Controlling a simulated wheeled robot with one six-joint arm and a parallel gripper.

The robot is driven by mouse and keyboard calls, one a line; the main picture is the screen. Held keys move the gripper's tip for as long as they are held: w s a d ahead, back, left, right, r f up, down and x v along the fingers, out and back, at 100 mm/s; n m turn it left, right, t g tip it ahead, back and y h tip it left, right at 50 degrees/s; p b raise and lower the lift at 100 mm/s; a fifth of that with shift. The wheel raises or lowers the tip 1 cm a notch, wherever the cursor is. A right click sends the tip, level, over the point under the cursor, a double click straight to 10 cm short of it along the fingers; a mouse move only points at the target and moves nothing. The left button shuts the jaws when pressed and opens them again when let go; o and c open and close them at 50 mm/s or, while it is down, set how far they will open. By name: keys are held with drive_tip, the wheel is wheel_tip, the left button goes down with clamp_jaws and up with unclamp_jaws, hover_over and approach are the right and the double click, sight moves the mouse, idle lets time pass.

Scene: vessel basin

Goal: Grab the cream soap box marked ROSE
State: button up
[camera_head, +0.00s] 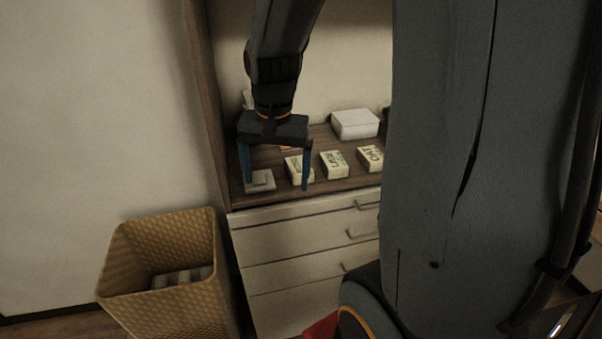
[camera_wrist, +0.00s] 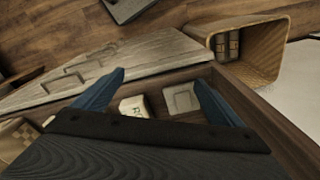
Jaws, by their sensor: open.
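Three cream soap boxes stand in a row on the wooden cabinet top. The leftmost cream box (camera_head: 298,169) has lettering too small to read in the head view. In the wrist view, a cream box (camera_wrist: 134,106) partly hidden by my gripper shows a letter like R, which fits ROSE. The middle box (camera_head: 334,164) seems to read LIN or similar, and the right box (camera_head: 370,158) reads OAT. My gripper (camera_head: 277,185) is open and empty above the front left of the top; it also shows in the wrist view (camera_wrist: 158,78).
A pale square dish (camera_head: 260,182) lies left of the boxes, also in the wrist view (camera_wrist: 182,98). A white box (camera_head: 355,124) stands behind. Drawers (camera_head: 300,235) are below the top. A wicker basket (camera_head: 135,285) stands at left. A wooden side panel (camera_head: 207,100) bounds the left.

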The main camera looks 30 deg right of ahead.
sight(299, 164)
drive_tip(key=w+d+m+b, duration=0.1)
drive_tip(key=w+d+m, duration=0.1)
drive_tip(key=d+m, duration=0.1)
drive_tip(key=w+d+r+m+b, duration=0.1)
drive_tip(key=w+d+m, duration=0.2)
drive_tip(key=m, duration=0.2)
drive_tip(key=w+d+r+m+b, duration=0.1)
drive_tip(key=w+d+m, duration=0.2)
drive_tip(key=d, duration=0.1)
drive_tip(key=shift+r+m+g+b, duration=0.15)
drive_tip(key=shift+m+g+b, duration=0.2)
drive_tip(key=shift+m+g, duration=0.05)
drive_tip(key=shift+w+d+r+m, duration=0.1)
drive_tip(key=shift+d+r+m, duration=0.05)
drive_tip(key=shift+d+m, duration=0.3)
drive_tip(key=shift+m, duration=0.15)
drive_tip(key=shift+f, duration=0.45)
drive_tip(key=f, duration=0.2)
drive_tip(key=f+p, duration=0.1)
drive_tip(key=f, duration=0.3)
drive_tip(key=shift+a+f+p, duration=0.25)
drive_tip(key=shift+f+p, duration=0.05)
drive_tip(key=shift+f, duration=0.05)
drive_tip(key=shift+c, duration=0.2)
drive_tip(key=c, duration=1.2)
drive_tip(key=shift+o, duration=0.2)
